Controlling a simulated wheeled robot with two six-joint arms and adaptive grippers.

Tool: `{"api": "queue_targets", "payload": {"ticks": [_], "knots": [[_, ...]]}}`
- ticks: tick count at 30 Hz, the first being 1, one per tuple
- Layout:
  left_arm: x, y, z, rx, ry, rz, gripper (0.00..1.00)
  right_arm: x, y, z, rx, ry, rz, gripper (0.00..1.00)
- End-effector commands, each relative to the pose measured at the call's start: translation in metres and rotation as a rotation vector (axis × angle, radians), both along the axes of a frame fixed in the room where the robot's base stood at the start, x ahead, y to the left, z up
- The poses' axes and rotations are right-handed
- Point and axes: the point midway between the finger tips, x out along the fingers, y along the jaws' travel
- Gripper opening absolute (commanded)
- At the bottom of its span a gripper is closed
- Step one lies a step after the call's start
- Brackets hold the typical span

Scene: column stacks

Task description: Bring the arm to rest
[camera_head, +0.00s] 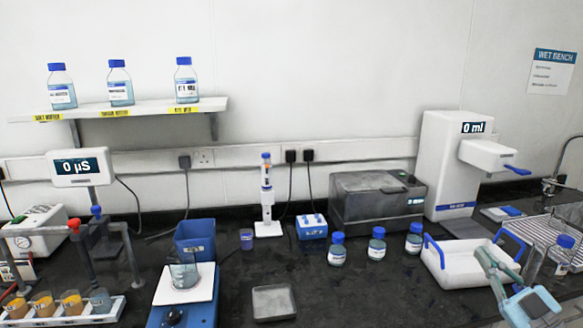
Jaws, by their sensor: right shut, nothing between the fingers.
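My right gripper (487,262) comes in from the lower right corner, pale teal, with its fingers pointing up and left. It is shut with nothing held between the fingers. In the picture it overlaps the right part of a white tray (450,268) with blue handles; I cannot tell how high above the tray it is. My left gripper is not in view.
Three blue-capped bottles (376,247) stand left of the tray. A white dispenser (445,165) reading 0 ml stands behind it. A stirrer with a beaker (184,272) stands left.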

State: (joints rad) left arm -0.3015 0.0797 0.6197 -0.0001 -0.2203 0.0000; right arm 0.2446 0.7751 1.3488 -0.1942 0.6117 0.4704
Motion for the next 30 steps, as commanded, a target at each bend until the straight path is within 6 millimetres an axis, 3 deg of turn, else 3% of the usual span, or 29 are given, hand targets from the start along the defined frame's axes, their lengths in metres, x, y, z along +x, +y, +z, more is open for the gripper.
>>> {"api": "queue_targets", "payload": {"ticks": [7,10,14,16,20,23,26,27,29,30], "knots": [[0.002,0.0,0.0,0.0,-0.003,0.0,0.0,0.015,-0.036,-0.029,-0.016,0.081,-0.158,0.0],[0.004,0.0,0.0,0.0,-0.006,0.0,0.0,0.02,-0.051,-0.05,-0.01,0.135,-0.229,0.0],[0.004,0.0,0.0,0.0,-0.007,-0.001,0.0,0.023,-0.072,-0.097,0.004,0.242,-0.332,0.0],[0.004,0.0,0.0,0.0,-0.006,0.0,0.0,0.02,-0.083,-0.13,0.015,0.316,-0.389,0.0],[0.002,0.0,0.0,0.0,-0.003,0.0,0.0,0.005,-0.097,-0.208,0.036,0.491,-0.492,0.0],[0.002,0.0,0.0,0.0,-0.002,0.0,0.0,-0.022,-0.1,-0.284,0.051,0.667,-0.57,0.0],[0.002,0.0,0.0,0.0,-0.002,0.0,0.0,-0.073,-0.091,-0.377,0.066,0.895,-0.642,0.0],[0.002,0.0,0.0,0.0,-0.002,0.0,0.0,-0.1,-0.083,-0.415,0.072,0.994,-0.667,0.0],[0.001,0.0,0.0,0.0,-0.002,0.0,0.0,-0.144,-0.065,-0.466,0.082,1.14,-0.687,0.0],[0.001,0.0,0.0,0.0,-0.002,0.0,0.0,-0.175,-0.052,-0.497,0.088,1.235,-0.698,0.0]]}}
